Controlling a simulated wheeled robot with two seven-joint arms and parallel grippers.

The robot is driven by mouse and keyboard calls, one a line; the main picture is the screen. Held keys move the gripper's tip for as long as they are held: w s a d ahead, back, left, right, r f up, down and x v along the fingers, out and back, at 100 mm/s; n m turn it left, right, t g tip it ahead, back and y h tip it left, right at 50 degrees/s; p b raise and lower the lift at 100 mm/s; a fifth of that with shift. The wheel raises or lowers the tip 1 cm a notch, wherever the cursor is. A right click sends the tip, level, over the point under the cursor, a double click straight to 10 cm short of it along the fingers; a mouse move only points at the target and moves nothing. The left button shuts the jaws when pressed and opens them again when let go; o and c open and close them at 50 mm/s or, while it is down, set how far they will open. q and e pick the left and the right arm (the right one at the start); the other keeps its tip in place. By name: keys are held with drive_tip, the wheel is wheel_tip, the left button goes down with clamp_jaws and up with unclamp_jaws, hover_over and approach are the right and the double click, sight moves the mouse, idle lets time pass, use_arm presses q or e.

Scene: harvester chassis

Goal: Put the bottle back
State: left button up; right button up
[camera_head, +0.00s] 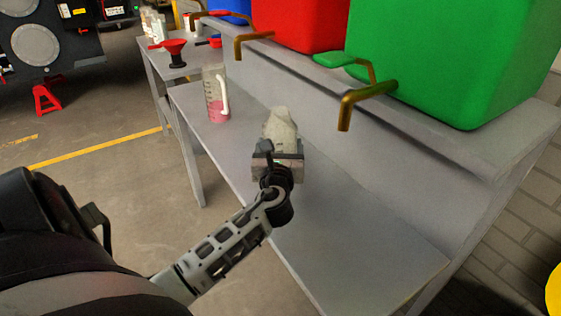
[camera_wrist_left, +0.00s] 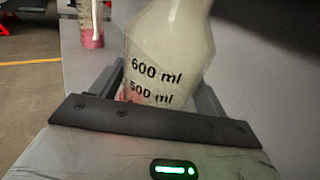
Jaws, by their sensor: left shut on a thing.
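A translucent whitish bottle (camera_head: 280,125) with ml markings is held by my left gripper (camera_head: 278,158) over the grey bench. In the left wrist view the bottle (camera_wrist_left: 168,50) stands between the fingers, with "600 ml" and "500 ml" readable. A little red shows low in it. The gripper (camera_wrist_left: 160,95) is shut around its lower part. The bottle's base is hidden by the gripper, so I cannot tell if it touches the bench. My right gripper is not in view.
The grey bench (camera_head: 350,245) has free room at its near end. A measuring jug (camera_head: 215,95) with pink liquid stands farther along it. A red funnel (camera_head: 174,50) stands beyond. Red (camera_head: 300,22) and green (camera_head: 450,60) containers sit on the raised shelf, with brass taps (camera_head: 355,100) overhanging.

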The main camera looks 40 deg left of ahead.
use_arm(q)
wheel_tip(320, 180, down, 3)
drive_tip(key=shift+f+b, duration=0.15)
drive_tip(key=shift+b, duration=0.25)
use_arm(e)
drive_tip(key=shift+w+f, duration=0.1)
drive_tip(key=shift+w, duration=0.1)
use_arm(q)
drive_tip(key=shift+f, duration=0.1)
drive_tip(key=o, duration=1.2)
drive_tip(key=v, duration=1.2)
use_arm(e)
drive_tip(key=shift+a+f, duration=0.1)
